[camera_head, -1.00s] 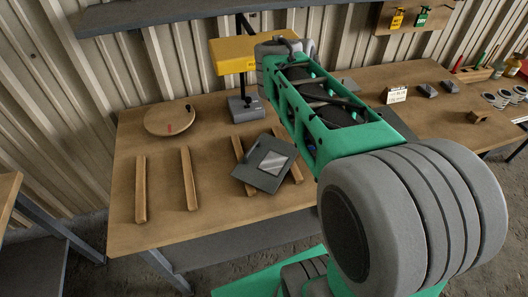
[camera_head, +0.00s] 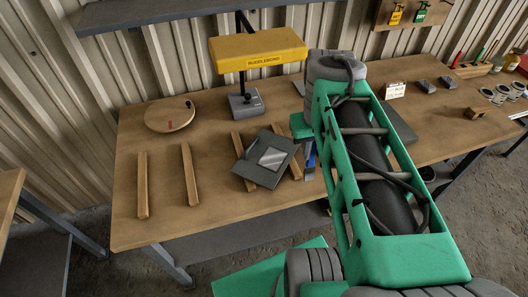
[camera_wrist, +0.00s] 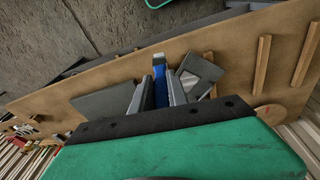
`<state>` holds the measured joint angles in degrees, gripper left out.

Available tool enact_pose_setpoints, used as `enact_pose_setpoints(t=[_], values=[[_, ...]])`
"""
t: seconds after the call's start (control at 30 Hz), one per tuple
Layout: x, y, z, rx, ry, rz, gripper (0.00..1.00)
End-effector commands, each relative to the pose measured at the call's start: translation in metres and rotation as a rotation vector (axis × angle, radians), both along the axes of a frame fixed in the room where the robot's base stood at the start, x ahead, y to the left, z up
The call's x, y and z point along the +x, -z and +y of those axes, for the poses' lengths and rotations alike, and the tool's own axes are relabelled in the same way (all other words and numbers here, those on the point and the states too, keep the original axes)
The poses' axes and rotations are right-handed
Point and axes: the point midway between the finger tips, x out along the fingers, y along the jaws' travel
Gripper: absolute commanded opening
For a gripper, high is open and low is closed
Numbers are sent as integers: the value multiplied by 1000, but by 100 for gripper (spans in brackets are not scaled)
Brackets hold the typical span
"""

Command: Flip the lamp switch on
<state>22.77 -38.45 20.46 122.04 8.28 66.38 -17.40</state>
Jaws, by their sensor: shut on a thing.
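The lamp has a yellow shade (camera_head: 258,53) and a dark stem on a grey base (camera_head: 246,105) at the back of the workbench. A small dark detail shows on the base, but the switch's position is too small to tell. My gripper (camera_head: 310,160) is low over the bench, to the right of and nearer than the lamp base, and mostly hidden by my arm. In the wrist view my gripper (camera_wrist: 157,92) is shut on a blue piece (camera_wrist: 161,90) with a pale tip. The lamp is not clear in the wrist view.
A dark grey panel with a light window (camera_head: 263,172) lies tilted across wooden strips (camera_head: 240,147), close left of my gripper. Two more strips (camera_head: 188,177) and a round wooden disc (camera_head: 170,115) are at left. Small parts and a white card (camera_head: 396,90) are at right.

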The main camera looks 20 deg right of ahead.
Motion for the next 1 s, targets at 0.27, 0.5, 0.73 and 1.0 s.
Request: enact_pose_setpoints(t=[0.27, 0.5, 0.73, 1.0], values=[[-11, 4, 20, 74, -123, 11, 0], [22, 21, 9, 93, -126, 19, 0], [82, 56, -14, 92, -125, 20, 0], [114, 98, -26, 88, -123, 13, 0]])
